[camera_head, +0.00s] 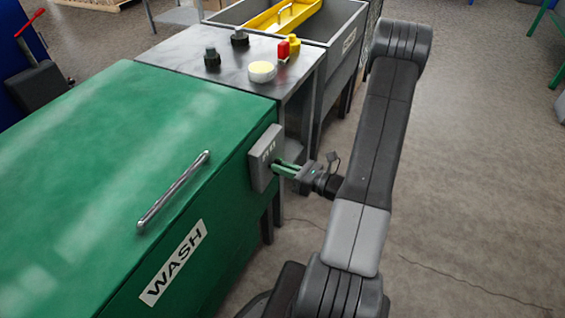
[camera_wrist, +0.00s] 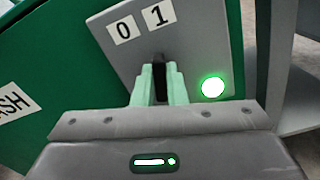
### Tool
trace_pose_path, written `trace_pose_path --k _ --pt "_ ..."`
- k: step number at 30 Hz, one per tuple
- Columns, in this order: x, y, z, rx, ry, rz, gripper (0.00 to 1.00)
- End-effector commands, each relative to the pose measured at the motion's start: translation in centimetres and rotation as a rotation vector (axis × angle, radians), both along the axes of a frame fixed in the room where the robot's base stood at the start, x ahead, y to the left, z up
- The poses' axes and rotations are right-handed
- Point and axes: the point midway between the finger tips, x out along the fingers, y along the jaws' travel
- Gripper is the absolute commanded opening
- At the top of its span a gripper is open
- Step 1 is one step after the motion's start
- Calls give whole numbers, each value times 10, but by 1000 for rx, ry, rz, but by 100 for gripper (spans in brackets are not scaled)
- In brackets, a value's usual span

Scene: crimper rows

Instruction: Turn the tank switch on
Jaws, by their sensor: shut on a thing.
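The tank switch is a grey box (camera_head: 261,163) on the end of the green WASH tank (camera_head: 100,150). In the wrist view its grey plate (camera_wrist: 195,45) is tilted and carries the labels 0 and 1 (camera_wrist: 158,15). A round lamp (camera_wrist: 212,87) on the plate glows green. My gripper (camera_head: 277,167) reaches the box from the right, and its pale green fingers are shut on the dark switch knob (camera_wrist: 159,62). The visible end of the knob points towards the 1. The fingers hide the rest of the knob.
A handle bar (camera_head: 174,190) stands on the tank's lid. Behind is a metal table (camera_head: 170,55) with dark knobs, a red and yellow item and a pale round button (camera_head: 262,72). A grey trough (camera_head: 345,45) with a yellow tray stands further back.

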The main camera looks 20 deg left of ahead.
Motion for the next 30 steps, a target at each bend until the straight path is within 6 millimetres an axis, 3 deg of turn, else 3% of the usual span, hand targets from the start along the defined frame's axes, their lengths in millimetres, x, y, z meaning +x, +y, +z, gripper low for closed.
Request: trace_pose_path --k 12,30 --pt "1 0 1 18 218 0 0" --pt "1 0 0 21 260 0 0"
